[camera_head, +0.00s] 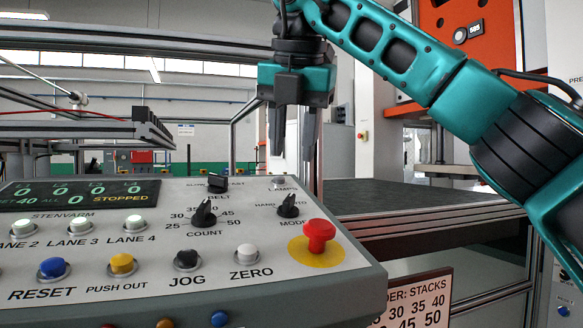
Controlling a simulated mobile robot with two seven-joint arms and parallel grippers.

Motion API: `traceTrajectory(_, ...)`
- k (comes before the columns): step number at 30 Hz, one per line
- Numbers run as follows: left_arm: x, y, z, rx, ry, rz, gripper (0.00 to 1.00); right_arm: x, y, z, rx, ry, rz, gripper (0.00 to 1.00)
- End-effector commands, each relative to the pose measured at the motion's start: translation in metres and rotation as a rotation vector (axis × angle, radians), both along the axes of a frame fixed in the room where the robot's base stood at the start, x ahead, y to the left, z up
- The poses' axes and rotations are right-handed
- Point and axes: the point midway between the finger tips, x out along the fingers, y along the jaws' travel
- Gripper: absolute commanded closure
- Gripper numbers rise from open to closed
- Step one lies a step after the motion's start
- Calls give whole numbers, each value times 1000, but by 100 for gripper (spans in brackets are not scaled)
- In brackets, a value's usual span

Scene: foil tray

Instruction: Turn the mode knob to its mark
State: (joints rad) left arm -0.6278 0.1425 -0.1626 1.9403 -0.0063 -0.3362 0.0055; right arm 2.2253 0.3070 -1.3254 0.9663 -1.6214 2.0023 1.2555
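The black mode knob (288,206) sits at the right of the grey control panel (350,262), between a partly hidden "HAND" label and the "MODE" label. Its pointer tilts up and slightly right; I cannot make out its mark clearly. My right gripper (292,150), teal with dark fingers, points down above and behind the knob in the picture. Its fingers are apart with nothing between them, and it does not touch the knob. My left gripper is not in view.
A red mushroom button (319,235) on a yellow disc stands just right of and below the knob. The black count knob (204,212) and belt switch (217,182) are to the left. A small lamps switch (279,183) lies behind the knob. A dark conveyor surface (400,198) extends behind.

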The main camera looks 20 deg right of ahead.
Motion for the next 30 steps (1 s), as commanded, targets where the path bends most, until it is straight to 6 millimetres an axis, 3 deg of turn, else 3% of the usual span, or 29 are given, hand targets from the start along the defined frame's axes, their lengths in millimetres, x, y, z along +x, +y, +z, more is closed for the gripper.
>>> traceTrajectory(3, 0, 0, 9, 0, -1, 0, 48, -9, 2, 24, -2, -2, -1, 62)
traceTrajectory(9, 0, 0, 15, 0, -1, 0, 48, -17, 3, 40, -2, 0, -2, 62)
traceTrajectory(30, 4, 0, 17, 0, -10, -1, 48, -18, 3, 41, -1, 0, -1, 62)
